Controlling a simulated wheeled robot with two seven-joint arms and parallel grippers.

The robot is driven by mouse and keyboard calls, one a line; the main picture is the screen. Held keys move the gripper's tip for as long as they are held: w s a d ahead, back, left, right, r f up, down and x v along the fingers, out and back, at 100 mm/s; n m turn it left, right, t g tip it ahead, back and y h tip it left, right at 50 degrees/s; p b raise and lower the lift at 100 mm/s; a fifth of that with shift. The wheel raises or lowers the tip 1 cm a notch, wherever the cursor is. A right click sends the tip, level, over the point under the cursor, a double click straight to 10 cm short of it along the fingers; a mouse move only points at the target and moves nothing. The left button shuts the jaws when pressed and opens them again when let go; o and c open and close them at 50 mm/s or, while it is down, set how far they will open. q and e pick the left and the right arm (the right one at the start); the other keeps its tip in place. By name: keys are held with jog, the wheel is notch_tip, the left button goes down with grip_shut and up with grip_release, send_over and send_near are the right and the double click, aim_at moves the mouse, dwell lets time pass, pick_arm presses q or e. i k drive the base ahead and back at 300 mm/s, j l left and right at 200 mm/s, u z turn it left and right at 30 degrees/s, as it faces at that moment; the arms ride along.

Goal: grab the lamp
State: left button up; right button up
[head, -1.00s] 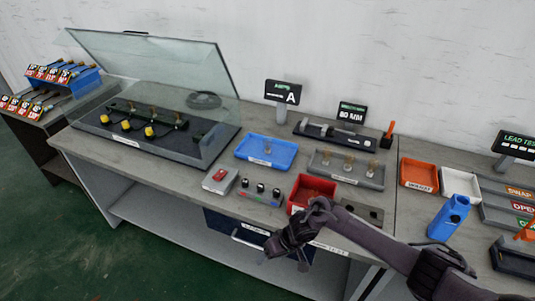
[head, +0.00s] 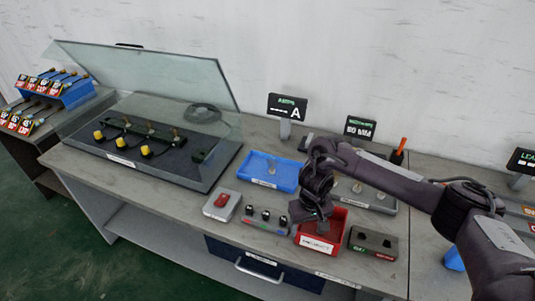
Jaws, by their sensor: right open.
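A small clear lamp-like piece (head: 271,167) stands in the blue tray (head: 253,176) at the middle of the bench. More small lamp-like pieces (head: 357,187) stand in the grey tray (head: 385,208), which my right arm partly covers. My right gripper (head: 312,218) points down over the red bin (head: 338,226), to the right of and nearer than the blue tray. It is open, and I see nothing held in it. It hides part of the red bin's inside. My left gripper is not in view.
A glass-lidded case (head: 140,143) with its lid raised stands at the left. A red-button box (head: 221,204), a row of small knobs (head: 265,217) and a dark two-hole block (head: 373,243) line the front. Signs (head: 287,106) stand behind the trays.

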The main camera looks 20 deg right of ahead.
aim_at(272, 162)
jog(key=i, duration=1.15)
